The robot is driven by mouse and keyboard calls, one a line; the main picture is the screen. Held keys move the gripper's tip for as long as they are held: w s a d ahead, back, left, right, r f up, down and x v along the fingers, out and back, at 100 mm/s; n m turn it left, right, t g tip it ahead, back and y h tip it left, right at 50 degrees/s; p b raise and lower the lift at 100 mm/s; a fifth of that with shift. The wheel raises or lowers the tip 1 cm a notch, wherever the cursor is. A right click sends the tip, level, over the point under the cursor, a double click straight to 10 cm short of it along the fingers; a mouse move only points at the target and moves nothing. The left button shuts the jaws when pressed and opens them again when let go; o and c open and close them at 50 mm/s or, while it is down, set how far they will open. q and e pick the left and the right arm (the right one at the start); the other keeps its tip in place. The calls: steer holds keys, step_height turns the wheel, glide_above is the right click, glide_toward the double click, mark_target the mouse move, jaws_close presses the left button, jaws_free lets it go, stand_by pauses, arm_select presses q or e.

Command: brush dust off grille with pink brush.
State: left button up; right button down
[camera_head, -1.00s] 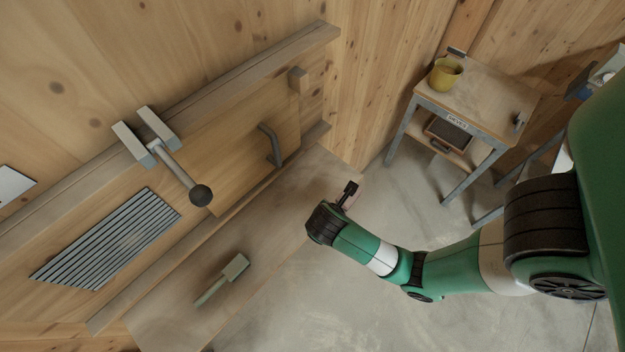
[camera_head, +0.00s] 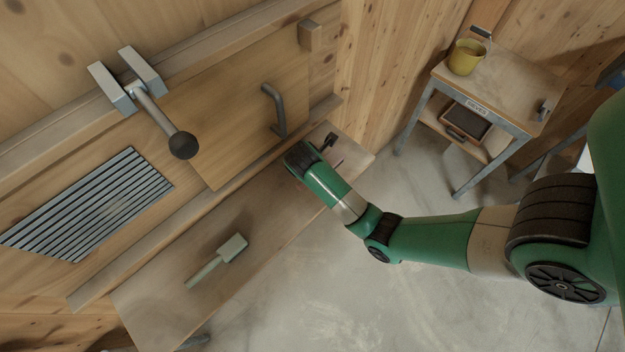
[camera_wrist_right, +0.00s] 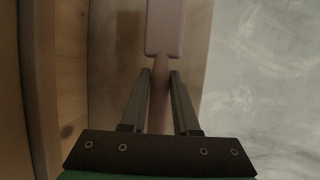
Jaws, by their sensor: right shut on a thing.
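The grille (camera_head: 90,208), a slanted panel of grey slats, is set in the wooden front at the left of the head view. A pale dusty patch (camera_head: 116,208) lies on its slats. My right gripper (camera_wrist_right: 160,76) is shut on the handle of the pink brush (camera_wrist_right: 165,30), whose block head points away from the fingers. In the head view my right gripper (camera_head: 326,146) is over the right end of the shelf, well to the right of the grille; the brush is mostly hidden there. My left gripper is not in view.
A grey-green brush (camera_head: 218,260) lies on the wooden shelf (camera_head: 165,305) below the grille. A lever with a dark knob (camera_head: 183,146) juts out above the grille. A dark handle (camera_head: 274,110) is on the wooden panel. A small table (camera_head: 505,80) with a yellow pot (camera_head: 466,57) stands at right.

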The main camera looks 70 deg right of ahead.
steer(key=shift+w+d+f, duration=0.4)
steer(key=shift+w+f, duration=0.25)
steer(key=shift+f, duration=0.1)
steer(key=f, duration=0.3)
steer(key=shift+w+d+f, duration=0.15)
steer(key=shift+w+d, duration=0.15)
steer(key=shift+w, duration=0.05)
steer(key=shift+f, duration=0.35)
steer(key=c, duration=0.7)
jaws_free()
steer(key=shift+o, duration=0.2)
